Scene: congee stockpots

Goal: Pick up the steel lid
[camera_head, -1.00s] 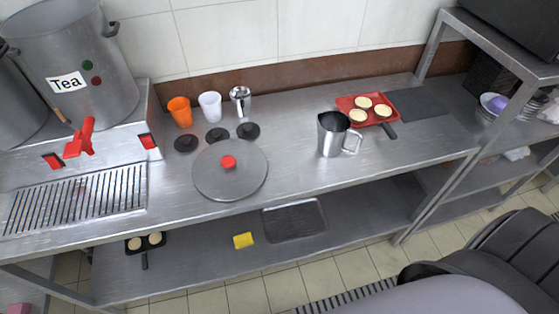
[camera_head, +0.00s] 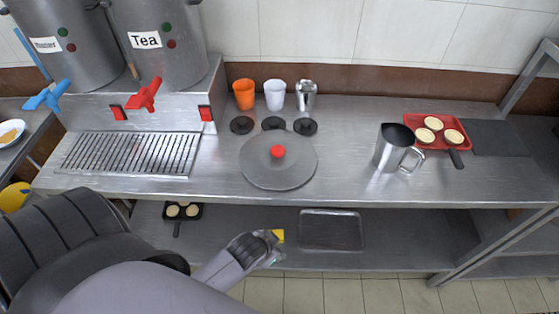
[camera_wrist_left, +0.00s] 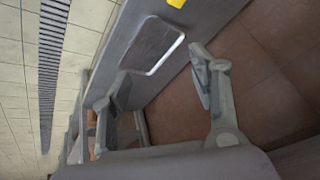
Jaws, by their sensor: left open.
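The steel lid (camera_head: 258,168) is a flat grey disc with a red knob (camera_head: 278,152). It lies on the steel counter in the middle of the head view, in front of three small black lids. My left gripper (camera_head: 268,248) is below and in front of the counter's front edge, apart from the steel lid. In the left wrist view my left gripper (camera_wrist_left: 160,68) has its two fingers spread, with nothing between them. The steel lid does not show in that view. My right gripper is not in view.
An orange cup (camera_head: 243,94), a white cup (camera_head: 275,95) and a steel cup (camera_head: 306,95) stand behind the lid. A steel pitcher (camera_head: 393,148) and red tray (camera_head: 409,122) are to its right. The Tea pot (camera_head: 165,60) stands at left. A lower shelf holds a metal tray (camera_head: 331,211).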

